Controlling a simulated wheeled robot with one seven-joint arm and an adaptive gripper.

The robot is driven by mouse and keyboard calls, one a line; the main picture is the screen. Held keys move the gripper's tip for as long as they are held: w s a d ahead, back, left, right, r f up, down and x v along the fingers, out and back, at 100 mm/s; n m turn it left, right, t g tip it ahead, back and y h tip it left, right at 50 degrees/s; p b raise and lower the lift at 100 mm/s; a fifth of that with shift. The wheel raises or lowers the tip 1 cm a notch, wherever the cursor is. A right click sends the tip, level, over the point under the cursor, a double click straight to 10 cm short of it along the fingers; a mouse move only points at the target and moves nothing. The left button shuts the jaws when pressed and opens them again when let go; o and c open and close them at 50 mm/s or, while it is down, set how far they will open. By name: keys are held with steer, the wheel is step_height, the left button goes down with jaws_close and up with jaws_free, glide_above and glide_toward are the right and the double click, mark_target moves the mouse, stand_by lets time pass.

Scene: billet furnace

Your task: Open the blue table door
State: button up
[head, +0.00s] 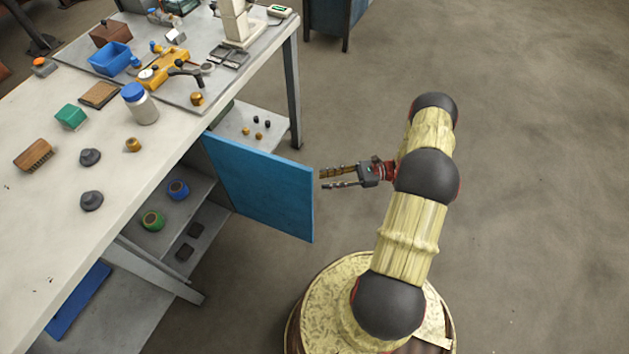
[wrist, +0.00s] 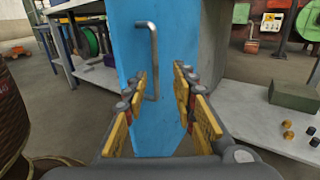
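The blue table door (head: 262,185) stands swung out from the workbench, and shelves show on both sides of it. In the wrist view the blue door (wrist: 170,120) fills the middle, with a bent metal bar handle (wrist: 153,50) upright on its face. My gripper (head: 322,179) is open beside the door's outer edge in the head view. In the wrist view my gripper (wrist: 161,78) has its fingers apart, with the lower part of the handle seen between the fingertips, nearer the left one. I cannot tell whether the fingers touch the handle or door. The handle is hidden in the head view.
Open shelves below hold a blue roll (head: 178,189) and a green roll (head: 153,221). The floor (head: 540,200) to the right is clear.

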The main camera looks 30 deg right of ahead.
steer(key=shift+v, duration=2.05)
